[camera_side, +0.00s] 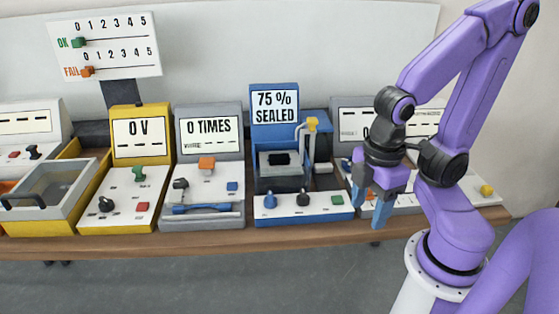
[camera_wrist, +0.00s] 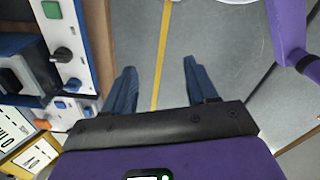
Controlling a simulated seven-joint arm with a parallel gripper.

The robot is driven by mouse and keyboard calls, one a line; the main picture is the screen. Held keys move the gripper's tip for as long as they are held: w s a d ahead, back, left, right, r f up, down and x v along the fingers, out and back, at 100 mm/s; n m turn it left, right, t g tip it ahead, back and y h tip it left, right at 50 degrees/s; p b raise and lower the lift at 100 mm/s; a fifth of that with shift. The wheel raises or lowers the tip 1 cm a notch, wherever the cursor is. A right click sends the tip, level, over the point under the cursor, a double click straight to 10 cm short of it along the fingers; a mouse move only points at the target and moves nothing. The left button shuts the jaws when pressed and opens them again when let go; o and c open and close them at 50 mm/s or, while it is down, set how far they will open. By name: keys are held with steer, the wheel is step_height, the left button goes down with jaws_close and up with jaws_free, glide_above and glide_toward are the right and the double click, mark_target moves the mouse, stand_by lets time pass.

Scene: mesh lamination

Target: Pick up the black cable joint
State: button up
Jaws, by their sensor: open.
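My gripper (camera_side: 369,203) is open and empty, pointing down in front of the right end of the blue machine in the side view. Its two blue fingers stand apart in the wrist view (camera_wrist: 160,68), with only grey floor and a yellow line between them. The blue machine (camera_side: 274,93) shows "75 % SEALED". A dark block (camera_side: 280,159) sits in its middle bay, to the left of my gripper and apart from it; I cannot tell for certain that it is the black cable joint. A dark part of this machine also shows at the wrist view's left edge (camera_wrist: 10,82).
A yellow "0 V" machine (camera_side: 141,134) and a grey "0 TIMES" machine (camera_side: 209,130) stand left of the blue one. Another grey machine stands behind my gripper. The floor before the wooden bench (camera_side: 180,241) is clear.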

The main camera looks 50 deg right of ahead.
steer(key=o, duration=0.4)
